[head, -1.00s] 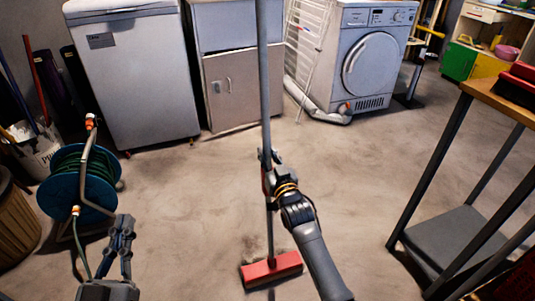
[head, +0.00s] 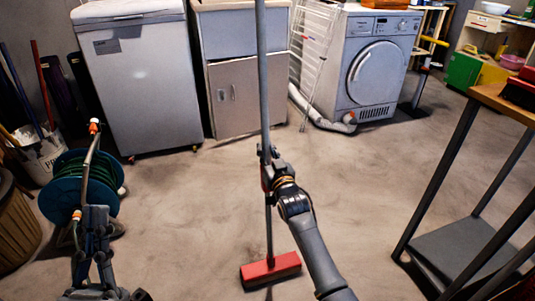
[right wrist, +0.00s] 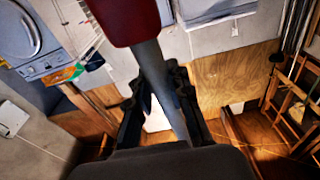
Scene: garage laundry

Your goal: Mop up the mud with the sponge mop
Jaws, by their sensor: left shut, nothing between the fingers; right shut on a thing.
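The sponge mop stands nearly upright in the head view, with a long grey pole (head: 262,80) and a red head (head: 271,270) on the floor. My right gripper (head: 267,167) is shut around the pole at about mid-height. In the right wrist view the fingers (right wrist: 160,105) close around the grey pole, and a dark red part (right wrist: 125,18) shows at the top. My left gripper (head: 94,218) is shut and empty at the lower left, in front of the hose reel. I cannot make out mud clearly now; the mop head and right arm hide some floor.
A green hose reel (head: 72,200), bucket (head: 40,155) and wicker basket (head: 15,225) stand at the left. A white freezer (head: 135,80), a cabinet (head: 236,100) and a washing machine (head: 368,65) line the back. A metal-legged table (head: 440,165) stands right. The middle floor is clear.

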